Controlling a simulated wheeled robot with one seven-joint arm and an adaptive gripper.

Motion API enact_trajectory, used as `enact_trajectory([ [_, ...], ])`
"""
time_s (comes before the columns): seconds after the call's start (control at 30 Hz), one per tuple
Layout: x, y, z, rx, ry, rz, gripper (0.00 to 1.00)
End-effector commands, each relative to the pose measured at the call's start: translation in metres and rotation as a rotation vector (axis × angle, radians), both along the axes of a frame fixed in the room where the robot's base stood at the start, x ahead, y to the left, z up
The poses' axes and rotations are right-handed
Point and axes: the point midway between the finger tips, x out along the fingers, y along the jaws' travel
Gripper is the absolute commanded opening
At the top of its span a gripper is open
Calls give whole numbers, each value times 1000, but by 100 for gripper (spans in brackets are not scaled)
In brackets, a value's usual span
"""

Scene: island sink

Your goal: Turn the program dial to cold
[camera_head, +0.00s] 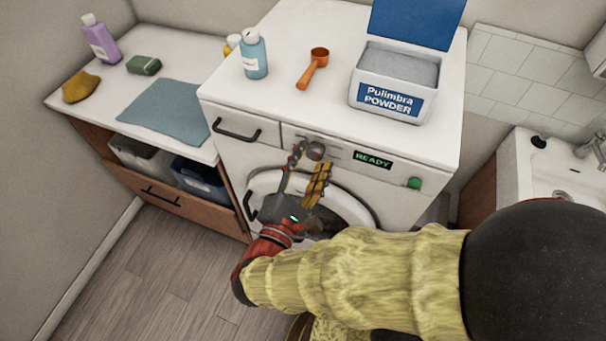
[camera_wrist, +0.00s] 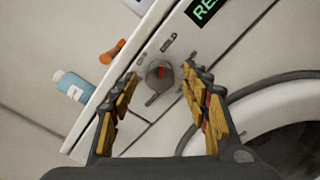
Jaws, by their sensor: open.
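The program dial (camera_head: 316,151) is a round grey knob on the front panel of the white washing machine, left of the display (camera_head: 373,160) that reads READY. My gripper (camera_head: 310,165) is in front of the panel, just below the dial. In the wrist view my gripper (camera_wrist: 162,80) is open, with the dial between and beyond its fingertips. I cannot tell whether either finger touches it.
A detergent drawer handle (camera_head: 238,130) is left of the dial, and a green button (camera_head: 414,183) is to the right. The round door (camera_head: 262,181) is below. A powder box (camera_head: 392,95), orange scoop (camera_head: 314,68) and blue bottle (camera_head: 254,56) stand on top.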

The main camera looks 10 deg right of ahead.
Motion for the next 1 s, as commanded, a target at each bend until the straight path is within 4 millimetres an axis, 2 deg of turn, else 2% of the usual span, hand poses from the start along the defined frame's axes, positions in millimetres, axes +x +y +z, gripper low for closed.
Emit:
enact_trajectory([
  [0.17,-14,10,0,0,0,4,47],
  [0.7,-81,48,0,-1,0,4,47],
  [1.0,-100,58,0,-1,0,0,47],
])
